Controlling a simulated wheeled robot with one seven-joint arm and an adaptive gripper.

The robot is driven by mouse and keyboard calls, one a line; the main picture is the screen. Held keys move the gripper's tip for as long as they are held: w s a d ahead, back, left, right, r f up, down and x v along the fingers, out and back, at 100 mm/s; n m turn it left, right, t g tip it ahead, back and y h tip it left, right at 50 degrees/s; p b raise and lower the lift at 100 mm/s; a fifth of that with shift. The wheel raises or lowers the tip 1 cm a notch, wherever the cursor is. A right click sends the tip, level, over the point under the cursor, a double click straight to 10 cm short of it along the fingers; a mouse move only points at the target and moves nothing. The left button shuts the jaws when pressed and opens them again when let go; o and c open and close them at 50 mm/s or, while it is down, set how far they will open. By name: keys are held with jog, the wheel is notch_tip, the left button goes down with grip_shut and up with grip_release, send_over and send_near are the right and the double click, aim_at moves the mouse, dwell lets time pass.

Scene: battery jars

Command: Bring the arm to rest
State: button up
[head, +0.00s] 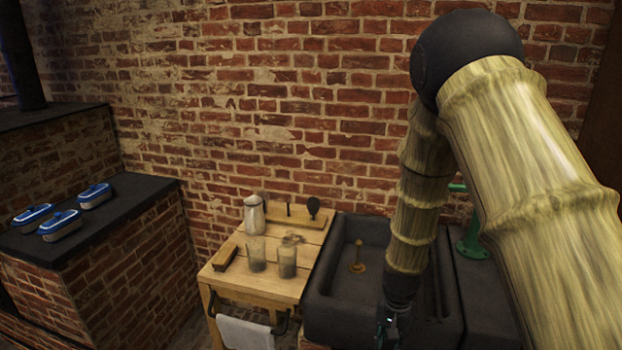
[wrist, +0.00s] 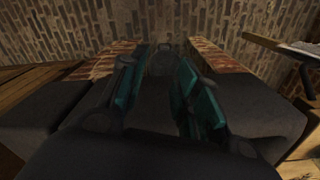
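My gripper (head: 391,326) hangs at the end of my arm, low in the head view, in front of the dark stone sink (head: 338,309). It is small and dark there, and its fingertips are hard to make out. In the wrist view my gripper (wrist: 160,68) shows two teal-padded fingers standing apart with a gap between them. I see no object held in the gap. My arm comes from the right, bends at a dark round joint near the top, and drops down across the sink, hiding part of it.
A wooden table (head: 266,286) left of the sink bears a pale jug (head: 254,215), two glass jars (head: 287,261) and wooden pieces. A white towel (head: 245,334) hangs in front. A brick wall stands behind.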

jog(key=s+d+f+n, duration=0.3)
jog(key=s+f, duration=1.1)
jog(key=s+f+n, duration=0.2)
jog(key=s+f, duration=0.1)
jog(key=s, duration=0.7)
jog(key=s+f+n, duration=0.1)
jog(key=s+f, duration=0.2)
jog(key=s, duration=0.7)
jog(key=shift+s+a+n, duration=0.15)
jog(key=shift+a+n, duration=0.25)
